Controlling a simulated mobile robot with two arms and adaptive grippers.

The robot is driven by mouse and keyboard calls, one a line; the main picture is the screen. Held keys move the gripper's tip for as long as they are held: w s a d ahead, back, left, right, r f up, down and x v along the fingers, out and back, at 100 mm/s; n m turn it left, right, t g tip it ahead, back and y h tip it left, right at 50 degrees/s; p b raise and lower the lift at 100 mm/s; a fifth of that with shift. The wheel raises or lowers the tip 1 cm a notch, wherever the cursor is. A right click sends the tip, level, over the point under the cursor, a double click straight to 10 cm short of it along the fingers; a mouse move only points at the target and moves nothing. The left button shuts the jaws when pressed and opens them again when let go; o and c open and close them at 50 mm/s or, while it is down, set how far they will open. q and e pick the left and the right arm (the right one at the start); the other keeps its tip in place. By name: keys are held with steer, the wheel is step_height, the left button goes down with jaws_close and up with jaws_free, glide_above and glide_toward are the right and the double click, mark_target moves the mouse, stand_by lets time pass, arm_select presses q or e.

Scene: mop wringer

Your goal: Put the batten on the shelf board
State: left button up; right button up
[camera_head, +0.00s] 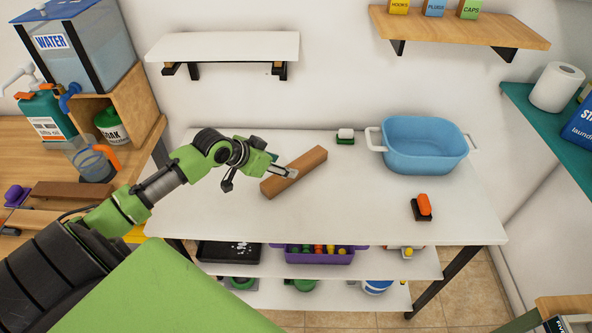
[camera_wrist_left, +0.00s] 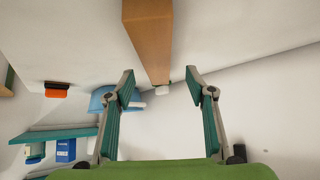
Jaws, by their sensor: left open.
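A brown wooden batten (camera_head: 293,172) lies at a slant on the white table, left of the middle. My left gripper (camera_head: 257,176) is open and empty just left of the batten in the head view, with one finger seen against it. In the left wrist view the batten (camera_wrist_left: 148,40) shows end-on beyond the open fingertips (camera_wrist_left: 160,76), not between them. Whether a finger touches it I cannot tell. A white shelf board (camera_head: 225,45) on brackets and a wooden shelf board (camera_head: 460,26) are on the back wall. My right gripper is not in view.
A blue tub (camera_head: 424,148) stands at the table's back right, with an orange-handled brush (camera_head: 422,207) in front. A small green-and-white sponge (camera_head: 345,136) lies near the wall. Labelled boxes (camera_head: 433,7) stand on the wooden shelf. The white shelf's top is bare.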

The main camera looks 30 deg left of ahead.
mark_target(294, 167)
arm_select(q)
steer(key=shift+x, duration=0.9)
steer(key=shift+w+d+f+p, duration=0.2)
steer(key=shift+w+d+p, duration=0.1)
steer(key=shift+w, duration=0.25)
steer(key=x, duration=0.3)
steer(key=shift+w+d+f+p, duration=0.1)
steer(key=shift+w+d+p, duration=0.1)
steer(key=shift+p, duration=0.1)
steer(key=shift+w+f, duration=0.25)
steer(key=shift+f, duration=0.1)
steer(key=shift+s, duration=0.1)
steer(key=shift+r, duration=0.1)
steer(key=c, duration=1.4)
